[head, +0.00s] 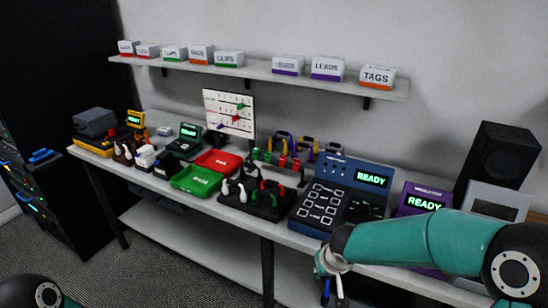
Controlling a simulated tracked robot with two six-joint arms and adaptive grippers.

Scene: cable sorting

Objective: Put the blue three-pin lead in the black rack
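My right arm reaches in from the right, and its gripper (329,268) is low in front of the table's front edge. A blue lead (325,291) hangs from this gripper, with a pale, dark-tipped piece beside it. The fingers appear shut on it; its pins are too small to count. A low black rack (262,205) stands near the front of the table, left of the gripper and apart from it. White, green and red leads arch up from it. Only a joint of my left arm shows at the bottom left; my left gripper is out of view.
A blue console (335,190) reading READY and a purple box (425,203) stand right of the rack. Green (196,181) and red (222,161) trays lie left of it. More leads stand behind. A wall shelf (255,72) holds labelled boxes. A tall black cabinet (60,80) is far left.

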